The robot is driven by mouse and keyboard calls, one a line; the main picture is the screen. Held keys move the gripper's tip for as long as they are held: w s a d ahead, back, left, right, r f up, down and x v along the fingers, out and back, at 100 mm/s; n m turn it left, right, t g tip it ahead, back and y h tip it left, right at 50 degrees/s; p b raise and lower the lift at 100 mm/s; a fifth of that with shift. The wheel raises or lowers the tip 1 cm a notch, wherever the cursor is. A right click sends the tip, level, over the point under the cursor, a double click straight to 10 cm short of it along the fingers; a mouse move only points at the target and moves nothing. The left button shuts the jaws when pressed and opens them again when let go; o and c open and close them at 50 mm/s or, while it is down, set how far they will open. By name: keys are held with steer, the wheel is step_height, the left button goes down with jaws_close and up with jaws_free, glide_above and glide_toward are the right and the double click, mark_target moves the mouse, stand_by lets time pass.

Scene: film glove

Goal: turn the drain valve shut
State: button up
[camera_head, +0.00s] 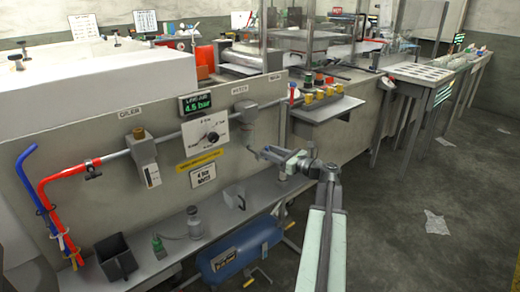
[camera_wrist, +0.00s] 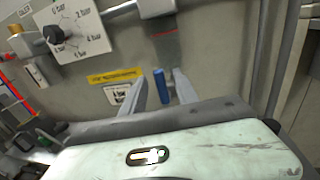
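A short blue piece (camera_wrist: 161,86), which looks like the drain valve's handle, stands upright below a grey bowl with a red line (camera_wrist: 166,45) in the wrist view. My gripper (camera_wrist: 168,84) is open, with one finger to each side of the blue piece. In the head view my gripper (camera_head: 262,153) is in front of the panel, below the grey bowl unit (camera_head: 246,112). The blue piece cannot be made out there.
A dial with a black knob (camera_head: 212,137) and a yellow label (camera_head: 199,161) are on the panel (camera_head: 80,135) to the left. Below, a shelf (camera_head: 180,240) holds a bottle (camera_head: 194,222) and a dark bin (camera_head: 116,258). A blue tank (camera_head: 238,250) lies underneath.

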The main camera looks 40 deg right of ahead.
steer(key=w, duration=0.2)
steer(key=w+a, duration=0.1)
steer(key=w, duration=0.2)
jaws_close()
